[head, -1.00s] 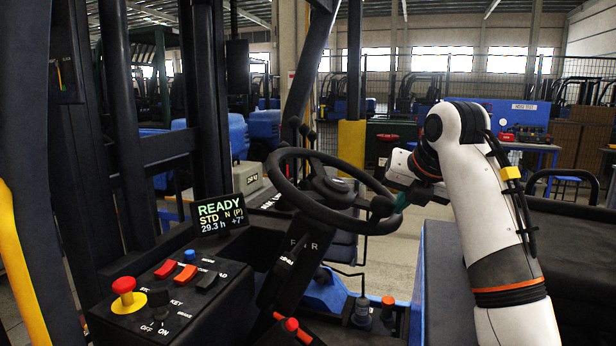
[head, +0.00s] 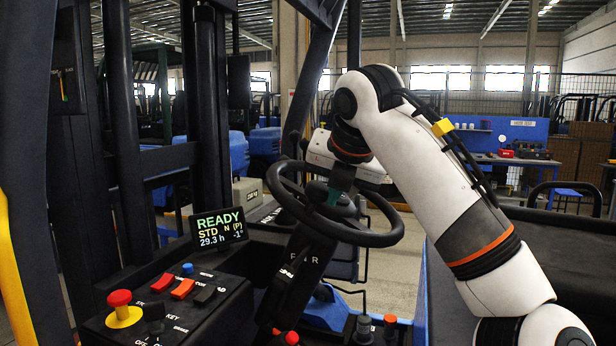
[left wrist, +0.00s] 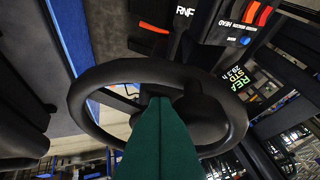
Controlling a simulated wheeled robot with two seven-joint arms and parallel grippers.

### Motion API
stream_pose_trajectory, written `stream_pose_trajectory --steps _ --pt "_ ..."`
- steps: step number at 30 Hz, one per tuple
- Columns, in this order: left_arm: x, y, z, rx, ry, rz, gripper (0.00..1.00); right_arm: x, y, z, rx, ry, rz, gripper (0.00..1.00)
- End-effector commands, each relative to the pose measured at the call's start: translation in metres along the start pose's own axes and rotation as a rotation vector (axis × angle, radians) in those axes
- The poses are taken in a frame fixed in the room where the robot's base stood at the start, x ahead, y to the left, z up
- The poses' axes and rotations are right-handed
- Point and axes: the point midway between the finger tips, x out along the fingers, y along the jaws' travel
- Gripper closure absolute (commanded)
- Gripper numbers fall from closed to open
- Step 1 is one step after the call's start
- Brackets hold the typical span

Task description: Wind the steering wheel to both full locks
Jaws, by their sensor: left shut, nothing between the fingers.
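The black steering wheel (head: 372,238) is tilted on its column in the middle of the head view. In the left wrist view its rim (left wrist: 82,98) runs around behind my fingers. My left gripper (head: 334,197) is over the wheel, inside the outline of the rim and near the hub. Its green fingers (left wrist: 160,110) are shut together with nothing between them. I cannot tell whether they touch the wheel. The display (head: 219,228) left of the wheel reads READY, STD N (P), 29.3 h and -1°. My right gripper is not in view.
The switch console (head: 235,292) with a red mushroom button (head: 121,304) and key switch is at lower left. Dark mast posts (head: 122,130) stand at left. The seat (head: 540,262) is at right. Small levers (head: 364,324) stand below the wheel.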

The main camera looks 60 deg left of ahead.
Motion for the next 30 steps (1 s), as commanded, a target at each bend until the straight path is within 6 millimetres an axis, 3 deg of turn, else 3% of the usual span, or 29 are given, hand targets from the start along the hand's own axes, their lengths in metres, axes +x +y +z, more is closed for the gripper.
stream_pose_trajectory --steps 6,12,30 --pt "0.000 -0.030 -0.008 -0.004 0.000 -0.002 1.00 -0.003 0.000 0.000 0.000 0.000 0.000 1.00" --pt "0.002 -0.046 -0.015 -0.003 0.000 -0.002 1.00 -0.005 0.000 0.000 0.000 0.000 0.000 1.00" --pt "-0.002 -0.052 -0.020 0.000 0.002 -0.002 1.00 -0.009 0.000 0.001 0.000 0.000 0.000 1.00"
